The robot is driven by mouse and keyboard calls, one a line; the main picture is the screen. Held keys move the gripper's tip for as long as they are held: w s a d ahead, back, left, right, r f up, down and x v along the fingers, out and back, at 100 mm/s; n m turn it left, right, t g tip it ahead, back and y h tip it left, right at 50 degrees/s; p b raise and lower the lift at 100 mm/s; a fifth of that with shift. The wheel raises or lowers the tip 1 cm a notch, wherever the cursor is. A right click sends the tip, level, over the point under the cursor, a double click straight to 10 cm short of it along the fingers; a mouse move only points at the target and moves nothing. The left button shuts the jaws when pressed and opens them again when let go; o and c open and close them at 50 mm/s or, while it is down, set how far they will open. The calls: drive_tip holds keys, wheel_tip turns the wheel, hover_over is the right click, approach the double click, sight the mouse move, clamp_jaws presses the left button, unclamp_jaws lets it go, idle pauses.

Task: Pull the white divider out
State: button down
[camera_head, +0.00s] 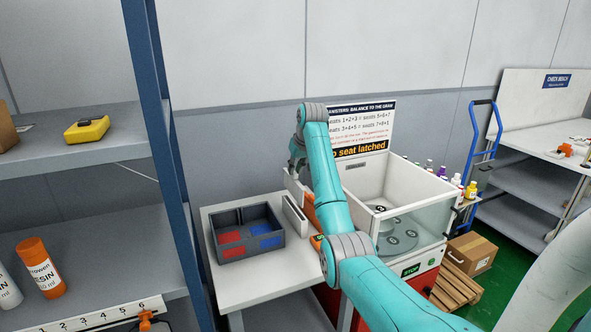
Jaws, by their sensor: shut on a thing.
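A pale, thin panel that looks like the white divider (293,184) shows just below my gripper (296,168), left of the white machine. My gripper is partly hidden by my teal arm and is shut on this panel. Its fingertips are too small and covered to see clearly. The dark grey crate (226,256) stands on the light table to the lower left. It holds red pieces on its left side and blue pieces on its right, and no white panel shows between them.
A narrow white slotted piece (296,214) stands on the table (262,279) between the crate and the machine. The white machine (425,222) with a clear front is close on the right. A shelf rack with a blue post (165,130) stands at left.

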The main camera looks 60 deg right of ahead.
drive_tip(key=shift+r, duration=3.3)
